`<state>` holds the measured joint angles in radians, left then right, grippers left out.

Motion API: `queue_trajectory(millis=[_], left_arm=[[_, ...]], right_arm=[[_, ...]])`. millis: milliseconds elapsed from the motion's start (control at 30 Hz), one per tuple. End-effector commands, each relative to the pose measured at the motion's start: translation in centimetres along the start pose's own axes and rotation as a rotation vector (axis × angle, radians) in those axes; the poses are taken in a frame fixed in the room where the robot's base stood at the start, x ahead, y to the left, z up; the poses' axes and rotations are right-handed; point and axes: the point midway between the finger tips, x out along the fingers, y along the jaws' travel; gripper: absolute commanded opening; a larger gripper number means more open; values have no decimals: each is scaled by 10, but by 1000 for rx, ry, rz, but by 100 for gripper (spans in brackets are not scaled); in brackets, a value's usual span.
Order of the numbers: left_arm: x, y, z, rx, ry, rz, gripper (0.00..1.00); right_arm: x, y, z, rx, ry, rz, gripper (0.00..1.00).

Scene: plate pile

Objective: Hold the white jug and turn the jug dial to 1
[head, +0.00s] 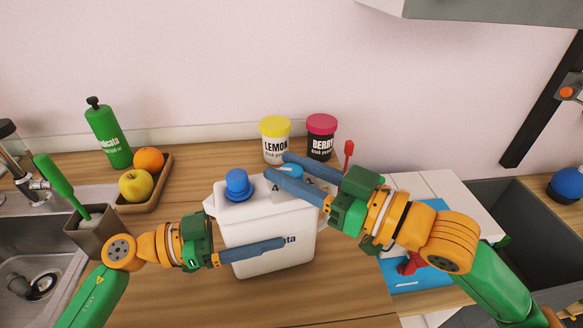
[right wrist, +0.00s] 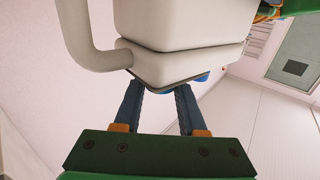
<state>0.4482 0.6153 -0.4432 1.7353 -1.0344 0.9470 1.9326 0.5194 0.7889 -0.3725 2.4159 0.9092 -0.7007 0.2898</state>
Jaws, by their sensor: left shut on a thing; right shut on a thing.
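The white jug (head: 268,256) stands upright on the wooden counter, with a blue cap (head: 238,185) on its lid. It also shows in the right wrist view (right wrist: 180,25), with its handle at the left. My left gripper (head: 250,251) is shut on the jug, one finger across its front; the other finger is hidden. The blue jug dial (head: 291,170) is on the right of the lid, beside a grey number plate (head: 277,187) showing a 4. My right gripper (head: 277,166) is shut on the dial, its fingers on either side. Its setting is unclear.
A yellow-lidded lemon tub (head: 275,141) and a red-lidded berry tub (head: 320,137) stand behind the jug. A fruit tray (head: 160,195), brown holder (head: 90,232) and green bottle (head: 108,135) are left, by the sink (head: 30,262). The front counter is clear.

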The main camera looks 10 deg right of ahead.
Motion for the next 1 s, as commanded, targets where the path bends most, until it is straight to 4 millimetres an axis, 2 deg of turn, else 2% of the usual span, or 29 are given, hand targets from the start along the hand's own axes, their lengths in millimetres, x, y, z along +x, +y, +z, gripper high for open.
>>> queue_trajectory(millis=[267,300,367,400,667,733,1000], left_arm=[[0,1,-2,2,5,4,0],[0,1,-2,2,5,4,0],[0,1,-2,2,5,3,0],[0,0,-2,1,5,2,0],[0,0,-2,1,3,0,0],[0,0,-2,1,3,0,0],[0,0,-1,0,3,-1,0]], right_arm=[[0,1,0,0,-1,3,0],[0,1,0,0,-1,3,51],[0,1,0,0,0,3,67],[0,1,0,-1,0,3,71],[0,1,-2,-2,2,1,71],[0,1,-8,-5,6,1,71],[0,1,-68,-6,8,1,71]])
